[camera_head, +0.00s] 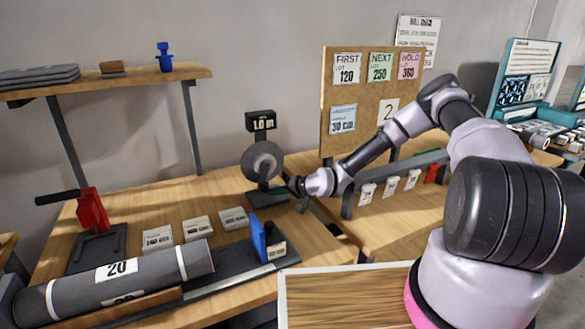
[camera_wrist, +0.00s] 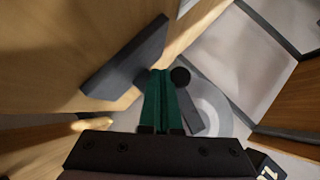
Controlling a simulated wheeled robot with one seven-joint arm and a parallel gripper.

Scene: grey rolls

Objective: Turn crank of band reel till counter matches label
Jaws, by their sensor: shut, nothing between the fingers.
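The band reel (camera_head: 262,163) is a grey disc on a dark stand at the back of the bench. Its black counter (camera_head: 261,124) sits above the disc and seems to read 1.0 m. My gripper (camera_head: 279,189) is low at the reel's right side, with its green fingers (camera_wrist: 164,98) shut and empty. In the wrist view the crank's black knob (camera_wrist: 181,76) is just right of the fingertips, and the crank arm (camera_wrist: 193,115) crosses the pale disc (camera_wrist: 217,105). I cannot tell if the fingers touch the knob. A label (camera_head: 117,269) on the large grey roll reads 20.
A pinboard (camera_head: 327,105) with lot cards and a 30 cm card (camera_head: 343,119) stands behind my arm. A blue block (camera_head: 259,237) stands on the dark rail in front. Several white cards (camera_head: 197,228) lie left of it. A red lever tool (camera_head: 92,211) is at left.

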